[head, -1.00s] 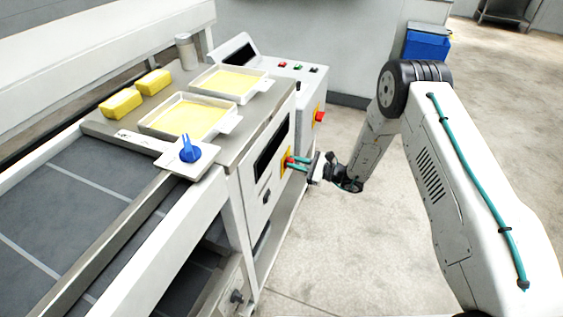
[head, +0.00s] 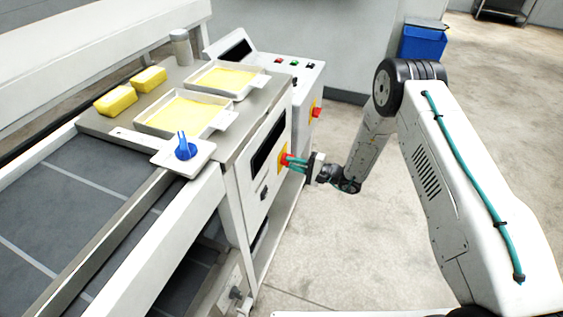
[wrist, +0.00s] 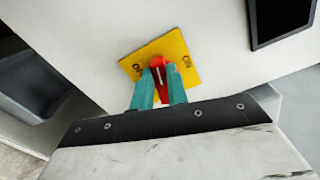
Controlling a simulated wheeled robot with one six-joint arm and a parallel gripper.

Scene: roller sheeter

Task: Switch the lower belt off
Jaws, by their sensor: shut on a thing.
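A red rotary knob (wrist: 158,63) sits on a yellow square plate (wrist: 178,47) with dark lettering at its left and right, too small to read surely. The plate is on the machine's white front panel. My gripper (wrist: 160,76) has its teal fingers on both sides of the knob and is shut on it. A pale line on the knob tilts slightly right of upright in the wrist view. In the head view the plate (head: 281,153) shows left of my gripper (head: 289,159), and the fingers partly hide the knob. The grey belt (head: 75,190) runs at the left.
A second red knob on yellow (head: 316,111) is farther back. Trays of yellow dough (head: 228,78) and yellow blocks (head: 115,101) lie on top.

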